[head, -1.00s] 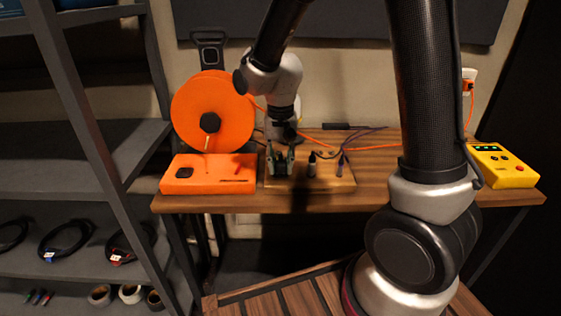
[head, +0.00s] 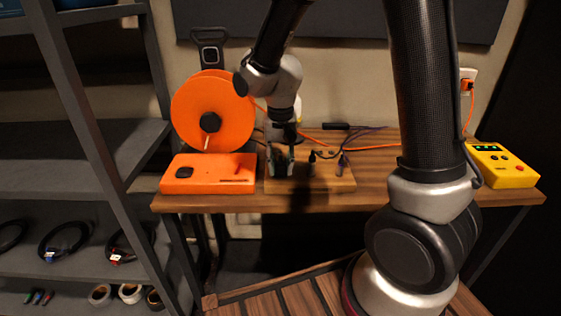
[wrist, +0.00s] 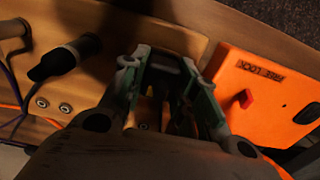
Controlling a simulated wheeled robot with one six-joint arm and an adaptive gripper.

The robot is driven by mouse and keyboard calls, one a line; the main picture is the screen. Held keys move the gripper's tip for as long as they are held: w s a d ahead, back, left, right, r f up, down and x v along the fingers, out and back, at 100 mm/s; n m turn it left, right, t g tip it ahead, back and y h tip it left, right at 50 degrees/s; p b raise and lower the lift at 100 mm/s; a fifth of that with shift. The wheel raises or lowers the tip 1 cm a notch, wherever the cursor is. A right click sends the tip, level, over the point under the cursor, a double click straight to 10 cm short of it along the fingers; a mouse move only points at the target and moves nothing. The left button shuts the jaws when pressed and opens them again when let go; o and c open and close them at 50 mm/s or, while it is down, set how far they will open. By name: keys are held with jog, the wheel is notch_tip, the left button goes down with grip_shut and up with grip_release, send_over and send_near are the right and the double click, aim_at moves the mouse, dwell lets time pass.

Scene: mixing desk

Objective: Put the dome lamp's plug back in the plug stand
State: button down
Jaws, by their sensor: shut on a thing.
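The plug stand (head: 335,182) is a wooden block on the desk, and it also shows in the wrist view (wrist: 185,38). My gripper (head: 281,163) is over its left part. In the wrist view my gripper (wrist: 158,68) has its fingers around a dark piece, taken as the dome lamp's plug (wrist: 168,78); it is mostly hidden in shadow. I cannot tell whether the plug touches the stand or is seated in it. A pale rounded shape (head: 298,108) behind my wrist may be the dome lamp, mostly hidden.
Another dark plug (wrist: 68,58) with a cable stands on the block beside my gripper. An orange box (head: 210,175) lies close on the left, with an orange reel (head: 212,110) behind it. A yellow box (head: 502,166) is at the far right. Cables run behind the stand.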

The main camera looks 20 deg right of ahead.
jog(key=shift+f, duration=0.4)
jog(key=c, duration=1)
grip_release()
jog(key=shift+r, duration=0.15)
notch_tip(320, 180, up, 12)
